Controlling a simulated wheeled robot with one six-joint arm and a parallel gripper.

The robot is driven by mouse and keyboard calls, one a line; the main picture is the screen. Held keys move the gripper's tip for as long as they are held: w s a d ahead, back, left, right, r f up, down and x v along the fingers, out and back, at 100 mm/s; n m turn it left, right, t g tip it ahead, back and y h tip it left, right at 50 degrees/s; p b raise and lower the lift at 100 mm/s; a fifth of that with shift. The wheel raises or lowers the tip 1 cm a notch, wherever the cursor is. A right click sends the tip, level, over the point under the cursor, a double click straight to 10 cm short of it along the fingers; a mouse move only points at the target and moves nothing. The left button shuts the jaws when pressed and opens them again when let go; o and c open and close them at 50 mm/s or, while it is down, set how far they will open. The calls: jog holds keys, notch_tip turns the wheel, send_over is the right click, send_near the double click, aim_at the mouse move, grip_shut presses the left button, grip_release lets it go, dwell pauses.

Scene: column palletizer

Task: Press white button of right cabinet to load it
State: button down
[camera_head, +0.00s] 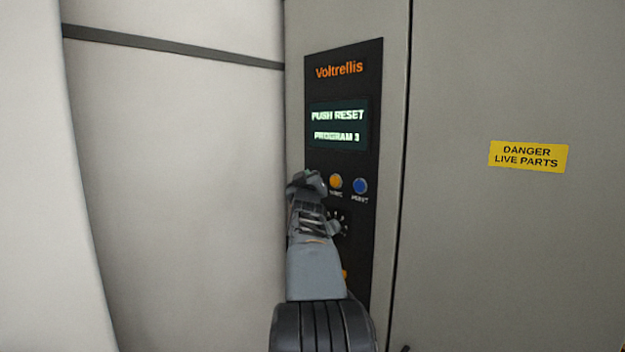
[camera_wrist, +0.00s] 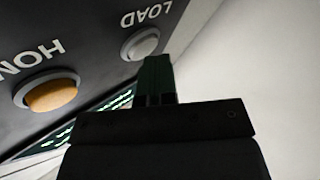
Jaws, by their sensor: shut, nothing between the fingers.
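The white button (camera_wrist: 141,43), labelled LOAD, shows in the wrist view on the dark control panel. My gripper (camera_wrist: 157,62) is shut and empty, its fingertips very close to the lower right edge of this button. I cannot tell whether they touch it. In the head view my gripper (camera_head: 308,182) is in front of the left side of the control panel (camera_head: 365,75), and it hides the white button there. The panel is on a grey cabinet (camera_head: 500,250). Its display (camera_head: 338,125) reads PUSH RESET, PROGRAM 3.
An orange button (camera_wrist: 50,95) is beside the white one in the wrist view. In the head view the orange button (camera_head: 335,182) and a blue button (camera_head: 360,186) are right of my gripper. A knob (camera_head: 337,226) is below. A pale surface (camera_head: 190,180) stands left of the panel.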

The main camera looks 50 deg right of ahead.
jog(key=shift+a, duration=0.75)
jog(key=a+p, duration=0.1)
jog(key=a, duration=0.4)
jog(key=shift+w, duration=0.2)
dwell(1.1)
